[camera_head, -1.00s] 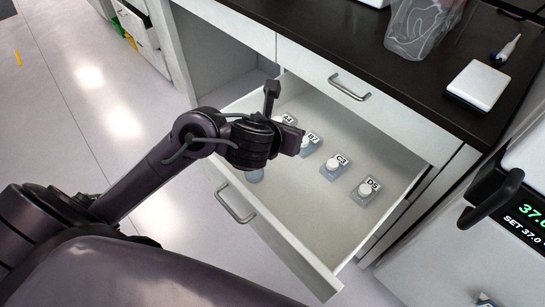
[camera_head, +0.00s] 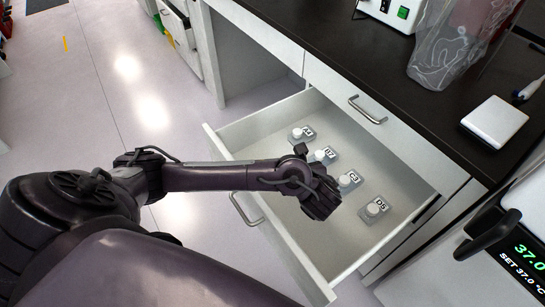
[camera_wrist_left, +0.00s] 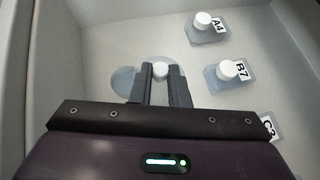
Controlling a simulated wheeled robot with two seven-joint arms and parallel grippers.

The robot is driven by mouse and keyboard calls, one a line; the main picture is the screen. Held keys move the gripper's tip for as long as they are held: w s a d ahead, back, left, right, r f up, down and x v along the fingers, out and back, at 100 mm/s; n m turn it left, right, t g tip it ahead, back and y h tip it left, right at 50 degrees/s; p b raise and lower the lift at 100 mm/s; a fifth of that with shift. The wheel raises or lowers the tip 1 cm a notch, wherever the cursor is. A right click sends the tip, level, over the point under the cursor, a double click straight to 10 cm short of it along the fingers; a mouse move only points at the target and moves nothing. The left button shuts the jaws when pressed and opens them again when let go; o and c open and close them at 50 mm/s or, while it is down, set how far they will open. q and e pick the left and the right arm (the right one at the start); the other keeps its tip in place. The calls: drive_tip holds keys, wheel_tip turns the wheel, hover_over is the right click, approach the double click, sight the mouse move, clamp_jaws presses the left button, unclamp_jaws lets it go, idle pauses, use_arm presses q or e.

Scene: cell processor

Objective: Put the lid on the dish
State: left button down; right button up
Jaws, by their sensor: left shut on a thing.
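My left gripper (camera_wrist_left: 160,90) is shut on a white knob (camera_wrist_left: 160,70), which looks like the knob of the clear round lid. Behind the fingers, part of a clear disc shows around the knob. A pale blue round dish (camera_wrist_left: 123,80) lies on the drawer floor just left of the fingers, partly hidden by the left finger. I cannot tell whether lid and dish touch. In the head view my left gripper (camera_head: 322,197) is over the open drawer, its fingertips, lid and dish hidden by the wrist. My right gripper is not in view.
Clear flasks with white caps stand in the drawer: A4 (camera_wrist_left: 207,30), B7 (camera_wrist_left: 231,76), C3 (camera_head: 349,181) and D5 (camera_head: 374,210). The open drawer's front wall (camera_head: 285,250) faces me. The dark bench top (camera_head: 420,110) holds a white flat device (camera_head: 494,122) and a clear bag (camera_head: 455,45).

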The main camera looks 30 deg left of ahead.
use_arm(q)
drive_tip(key=a+n+g, duration=0.1)
drive_tip(key=s+a+f+n+g+y, duration=0.1)
drive_tip(key=a, duration=0.1)
drive_tip(key=a+n+g+y+p, duration=0.1)
drive_tip(key=a, duration=0.1)
drive_tip(key=shift+s+f+n, duration=0.15)
drive_tip(key=shift+s+n, duration=0.2)
drive_tip(key=shift+n, duration=0.05)
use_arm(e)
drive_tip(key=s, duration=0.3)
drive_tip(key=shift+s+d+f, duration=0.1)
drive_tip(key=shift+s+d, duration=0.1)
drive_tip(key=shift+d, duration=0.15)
use_arm(q)
drive_tip(key=shift+d, duration=0.1)
wheel_tip(320, 180, down, 3)
drive_tip(key=shift+f+b, duration=0.15)
drive_tip(key=shift+b, duration=0.65)
drive_tip(key=shift+f, duration=0.45)
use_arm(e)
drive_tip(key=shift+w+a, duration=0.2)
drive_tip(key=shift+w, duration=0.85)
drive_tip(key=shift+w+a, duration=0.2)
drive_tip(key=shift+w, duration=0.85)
